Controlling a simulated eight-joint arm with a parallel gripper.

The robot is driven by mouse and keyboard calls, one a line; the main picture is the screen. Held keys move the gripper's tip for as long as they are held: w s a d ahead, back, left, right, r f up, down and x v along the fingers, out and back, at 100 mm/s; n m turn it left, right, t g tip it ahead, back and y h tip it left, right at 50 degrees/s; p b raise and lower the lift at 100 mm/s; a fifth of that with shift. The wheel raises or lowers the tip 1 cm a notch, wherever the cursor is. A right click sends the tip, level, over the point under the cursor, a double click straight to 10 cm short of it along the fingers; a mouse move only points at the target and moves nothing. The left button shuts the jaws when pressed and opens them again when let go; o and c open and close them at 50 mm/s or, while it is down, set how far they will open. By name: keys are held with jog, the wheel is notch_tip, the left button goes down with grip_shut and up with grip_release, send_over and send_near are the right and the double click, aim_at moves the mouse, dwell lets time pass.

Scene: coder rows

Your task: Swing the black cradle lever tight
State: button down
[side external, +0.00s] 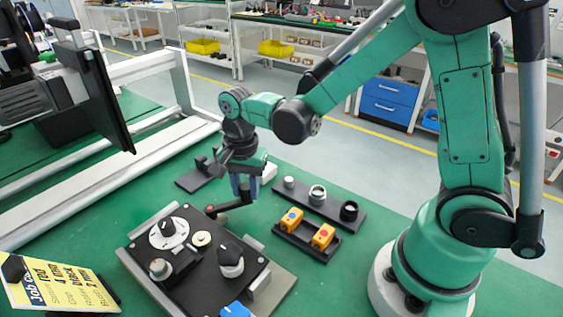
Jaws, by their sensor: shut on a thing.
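The black cradle lever (231,206) shows as a short dark bar by the far right corner of the black fixture plate (205,283). It has a reddish spot near its left end. My gripper (245,193) points down and is shut on the lever at its right part. The fingers hide some of the lever, and how tight it sits cannot be told. The plate carries a white dial with a black knob (169,232), a small cream disc (201,240), a grey-and-black knob (231,260) and a round part with a red spot (160,268).
A dark rack (334,212) with round parts and a tray (291,236) with two orange blocks stand right of the gripper. A black stand (192,180) is behind. A yellow job card (62,288) leans at front left. A blue part (236,310) lies at the front.

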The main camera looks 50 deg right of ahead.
jog(key=c, duration=0.6)
grip_release()
jog(key=shift+r, duration=2.85)
jog(key=shift+s+d+r+n, duration=0.1)
jog(key=shift+s+r+n, duration=0.15)
jog(key=shift+n, duration=0.15)
jog(key=s+r+n+t, duration=0.1)
jog(key=n+t, duration=0.1)
jog(key=n, duration=0.2)
jog(key=s+d+r+n+t, duration=0.1)
jog(key=s+n+t, duration=0.1)
jog(key=n, duration=0.2)
jog(key=s+d+r+n+t, duration=0.1)
jog(key=s+n+t, duration=0.1)
jog(key=n+t, duration=0.1)
jog(key=shift+s+d+r+n, duration=0.15)
jog(key=shift+d+n, duration=0.1)
jog(key=shift+n, duration=0.45)
